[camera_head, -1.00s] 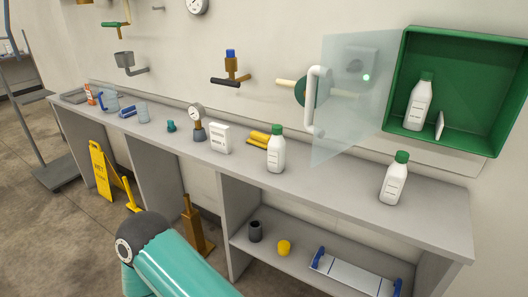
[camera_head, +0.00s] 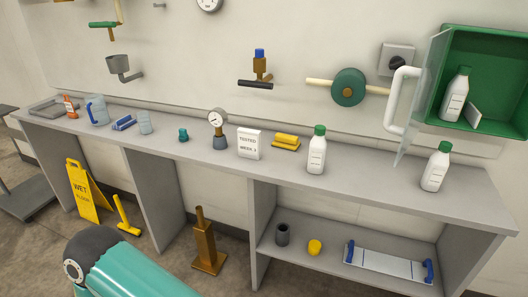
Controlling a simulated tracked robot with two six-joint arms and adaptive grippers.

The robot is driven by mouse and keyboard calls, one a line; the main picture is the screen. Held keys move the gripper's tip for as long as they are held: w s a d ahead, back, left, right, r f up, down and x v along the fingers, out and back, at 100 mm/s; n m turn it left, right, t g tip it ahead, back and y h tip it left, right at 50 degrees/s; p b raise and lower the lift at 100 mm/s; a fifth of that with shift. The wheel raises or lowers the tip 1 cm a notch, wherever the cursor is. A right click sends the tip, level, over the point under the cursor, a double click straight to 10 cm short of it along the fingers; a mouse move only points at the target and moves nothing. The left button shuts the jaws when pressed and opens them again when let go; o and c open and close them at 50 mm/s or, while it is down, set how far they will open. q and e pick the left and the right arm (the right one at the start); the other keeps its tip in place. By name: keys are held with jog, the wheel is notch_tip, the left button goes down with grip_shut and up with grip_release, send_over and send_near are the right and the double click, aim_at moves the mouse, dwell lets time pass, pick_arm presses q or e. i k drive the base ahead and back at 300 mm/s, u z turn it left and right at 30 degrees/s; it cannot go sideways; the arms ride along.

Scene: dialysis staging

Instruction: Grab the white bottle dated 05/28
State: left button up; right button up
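Three white bottles with green caps are in view. One bottle (camera_head: 317,156) stands upright on the grey counter right of the yellow blocks. A second bottle (camera_head: 436,170) stands on the counter further right, below the green cabinet. A third bottle (camera_head: 456,97) stands inside the open green cabinet (camera_head: 488,40), beside a small white card (camera_head: 474,116). The bottles carry labels, but the print is too small to read any date. A teal and black link of my arm shows at the bottom left, away from all the bottles. Neither gripper is in view.
The cabinet's clear door (camera_head: 432,82) stands open, its white handle (camera_head: 399,101) projecting over the counter. A gauge (camera_head: 218,130), a "TESTED WEEK 3" sign (camera_head: 249,143) and yellow blocks (camera_head: 286,142) stand left of the bottles. A yellow wet-floor sign (camera_head: 83,190) stands on the floor.

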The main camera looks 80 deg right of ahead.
aim_at(318, 144)
jog(key=i, duration=1.05)
jog(key=z, duration=3.1)
jog(key=k, duration=0.6)
jog(key=z, duration=0.25)
jog(key=i, duration=1.65)
jog(key=u, duration=0.25)
